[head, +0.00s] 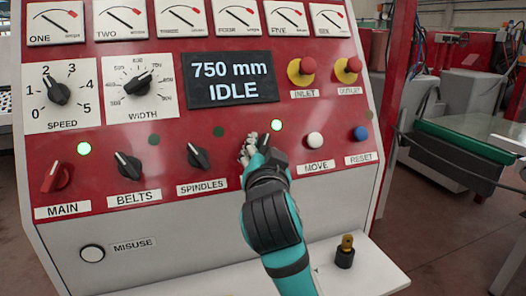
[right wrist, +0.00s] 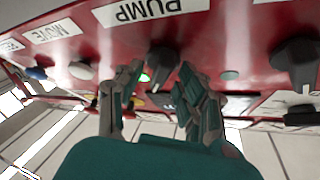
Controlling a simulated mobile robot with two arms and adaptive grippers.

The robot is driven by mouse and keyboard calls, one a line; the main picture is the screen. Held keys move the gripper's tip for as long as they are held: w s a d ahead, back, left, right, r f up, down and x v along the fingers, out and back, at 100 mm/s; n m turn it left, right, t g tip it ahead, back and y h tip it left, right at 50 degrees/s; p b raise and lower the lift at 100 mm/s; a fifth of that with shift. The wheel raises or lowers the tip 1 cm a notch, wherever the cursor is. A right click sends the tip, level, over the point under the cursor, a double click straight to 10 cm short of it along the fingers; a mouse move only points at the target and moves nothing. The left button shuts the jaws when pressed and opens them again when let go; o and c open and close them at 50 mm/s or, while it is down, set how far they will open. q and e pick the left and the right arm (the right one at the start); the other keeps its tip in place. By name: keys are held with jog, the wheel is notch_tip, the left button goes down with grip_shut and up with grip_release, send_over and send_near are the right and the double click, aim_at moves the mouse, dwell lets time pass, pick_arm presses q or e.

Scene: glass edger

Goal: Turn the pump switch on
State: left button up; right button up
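My right gripper (right wrist: 160,78) is open, with one finger on each side of the knob. Gaps seem to show between fingers and knob; I cannot tell about contact. My left gripper is out of view.
The spindles knob (head: 198,156) and belts knob (head: 128,166) are left of my gripper; their lamps are dark. The red main switch (head: 56,177) has a lit lamp. The white move button (head: 315,139) is close on the right. The display (head: 231,79) reads 750 mm IDLE.

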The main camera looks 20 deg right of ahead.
jog(key=v, duration=1.2)
